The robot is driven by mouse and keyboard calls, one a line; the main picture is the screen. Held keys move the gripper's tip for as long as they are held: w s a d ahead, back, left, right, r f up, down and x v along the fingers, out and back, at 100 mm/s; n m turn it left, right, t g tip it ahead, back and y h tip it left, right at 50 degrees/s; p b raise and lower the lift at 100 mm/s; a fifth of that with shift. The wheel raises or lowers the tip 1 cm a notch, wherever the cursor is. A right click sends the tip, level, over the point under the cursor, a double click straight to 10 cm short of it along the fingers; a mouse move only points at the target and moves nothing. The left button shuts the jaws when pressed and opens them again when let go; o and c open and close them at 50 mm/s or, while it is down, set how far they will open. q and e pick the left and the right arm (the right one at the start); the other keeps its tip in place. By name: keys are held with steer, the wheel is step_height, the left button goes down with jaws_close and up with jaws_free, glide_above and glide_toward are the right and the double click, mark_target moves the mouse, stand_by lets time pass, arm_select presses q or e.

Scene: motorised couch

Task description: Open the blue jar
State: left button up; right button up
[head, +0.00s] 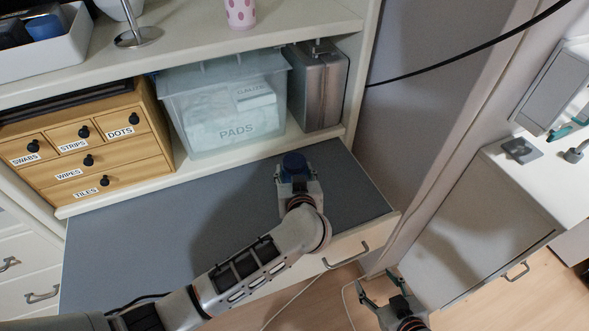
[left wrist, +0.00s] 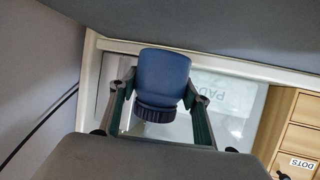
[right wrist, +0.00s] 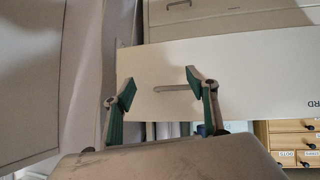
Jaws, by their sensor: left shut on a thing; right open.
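The blue jar (head: 293,163) is on or just above the grey desktop (head: 150,235), below the shelf; I cannot tell whether it touches the desktop. My left gripper (head: 297,182) is shut on it from the front. In the left wrist view the blue jar (left wrist: 165,75) sits between the green-padded fingers of the left gripper (left wrist: 160,92). Its ribbed dark blue lid (left wrist: 155,112) is on, at the lower end in that picture. My right gripper (head: 385,286) is open and empty, low in front of the desk.
A clear PADS bin (head: 225,110), a grey metal case (head: 320,90) and a wooden drawer chest (head: 90,145) stand behind the desktop. A desk drawer handle (head: 345,257) juts out in front. A white cabinet (head: 490,235) stands at right. The desktop left of the jar is clear.

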arm_select(q)
step_height(320, 180, up, 15)
steer(key=shift+f, duration=0.2)
stand_by(0.3)
steer(key=shift+o, duration=0.9)
steer(key=c, duration=0.7)
steer(key=shift+o, duration=0.2)
steer(key=s+a+r, duration=0.2)
steer(key=a+r, duration=0.6)
steer(key=a, duration=0.4)
steer(key=s+a+r+m+h, duration=0.1)
steer(key=a+r, duration=0.7)
steer(key=a, duration=0.4)
steer(key=shift+s+a+r, duration=0.25)
steer(key=shift+s+r, duration=0.15)
